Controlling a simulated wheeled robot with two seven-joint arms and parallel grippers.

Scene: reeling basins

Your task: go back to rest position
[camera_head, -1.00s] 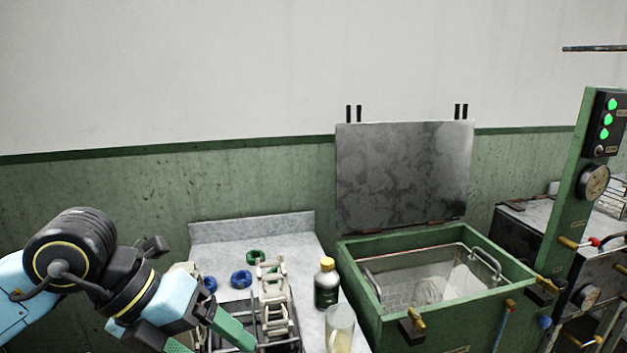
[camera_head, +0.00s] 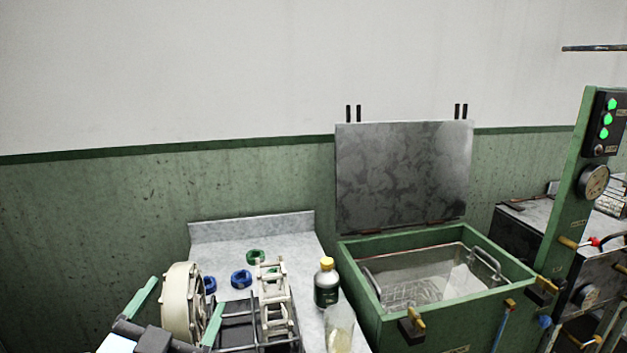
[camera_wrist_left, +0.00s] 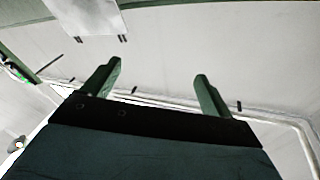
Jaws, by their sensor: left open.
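My left gripper (camera_head: 186,293) is at the bottom left of the head view, its two green fingers spread and pointing up. In that view a cream reel wheel (camera_head: 181,300) shows between the fingers. In the left wrist view the gripper (camera_wrist_left: 158,70) is open, with nothing between its fingers and pale wall beyond. My right gripper is not in view.
The grey counter (camera_head: 225,250) holds blue and green rings, a cream reel frame (camera_head: 272,300), a yellow-capped bottle (camera_head: 326,284) and a clear beaker (camera_head: 339,328). A green basin (camera_head: 450,328) with its lid (camera_head: 403,175) raised stands to the right.

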